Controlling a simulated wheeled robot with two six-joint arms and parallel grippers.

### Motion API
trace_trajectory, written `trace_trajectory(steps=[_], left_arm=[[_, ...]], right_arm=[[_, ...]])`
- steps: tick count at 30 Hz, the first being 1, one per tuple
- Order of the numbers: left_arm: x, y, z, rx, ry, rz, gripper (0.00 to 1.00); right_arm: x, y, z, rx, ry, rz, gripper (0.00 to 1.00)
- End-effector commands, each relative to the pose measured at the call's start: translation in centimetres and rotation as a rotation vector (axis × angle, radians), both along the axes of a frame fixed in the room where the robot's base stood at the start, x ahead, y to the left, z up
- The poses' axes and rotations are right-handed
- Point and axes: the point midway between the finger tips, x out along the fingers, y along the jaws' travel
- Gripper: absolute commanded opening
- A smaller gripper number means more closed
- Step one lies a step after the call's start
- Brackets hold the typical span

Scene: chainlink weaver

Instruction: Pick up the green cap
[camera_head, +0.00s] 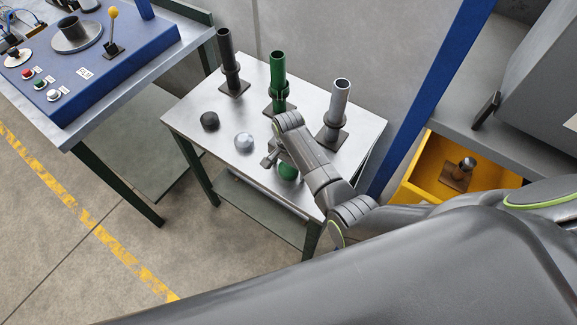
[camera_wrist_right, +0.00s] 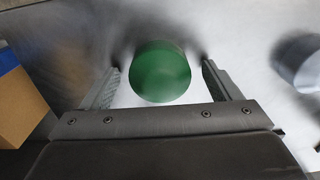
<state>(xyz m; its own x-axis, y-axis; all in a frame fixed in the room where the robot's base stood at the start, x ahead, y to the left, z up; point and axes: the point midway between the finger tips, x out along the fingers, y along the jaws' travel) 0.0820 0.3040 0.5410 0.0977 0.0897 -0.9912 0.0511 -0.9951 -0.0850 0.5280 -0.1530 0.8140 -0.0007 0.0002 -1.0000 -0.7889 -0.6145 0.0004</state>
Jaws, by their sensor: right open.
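The green cap (camera_head: 288,172) sits on the metal table (camera_head: 262,82) near its front edge, partly hidden by my right arm in the head view. In the right wrist view the green cap (camera_wrist_right: 160,72) shows between the two fingers of my right gripper (camera_wrist_right: 160,80). The fingers are open, with a gap on both sides of the cap. In the head view my right gripper (camera_head: 272,158) is at the cap, its fingers mostly hidden by the arm. My left gripper is not in view.
A black cap (camera_head: 210,121) and a grey-white cap (camera_head: 244,142) lie left of the green one. Black (camera_head: 228,62), green (camera_head: 278,80) and grey (camera_head: 337,110) tubes stand upright behind. A yellow bin (camera_head: 430,165) is at right, and a blue control panel (camera_head: 85,70) at left.

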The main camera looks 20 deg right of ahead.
Motion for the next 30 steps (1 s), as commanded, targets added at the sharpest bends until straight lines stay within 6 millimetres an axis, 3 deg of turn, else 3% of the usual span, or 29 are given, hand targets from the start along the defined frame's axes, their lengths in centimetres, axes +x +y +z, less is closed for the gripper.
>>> trace_trajectory(steps=[3, 15, 23, 30], left_arm=[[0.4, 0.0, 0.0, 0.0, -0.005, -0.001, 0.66], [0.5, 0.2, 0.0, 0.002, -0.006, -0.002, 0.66], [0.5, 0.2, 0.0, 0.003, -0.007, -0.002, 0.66], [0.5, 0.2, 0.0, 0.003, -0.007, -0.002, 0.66]], right_arm=[[0.0, 0.0, 0.0, 0.0, 0.0, 0.0, 0.84], [0.0, 0.0, 0.1, -0.001, -0.001, 0.0, 0.35], [0.1, 0.0, 0.4, 0.0, -0.001, 0.0, 0.35], [0.2, 0.0, 3.3, 0.001, -0.006, -0.001, 0.35]])
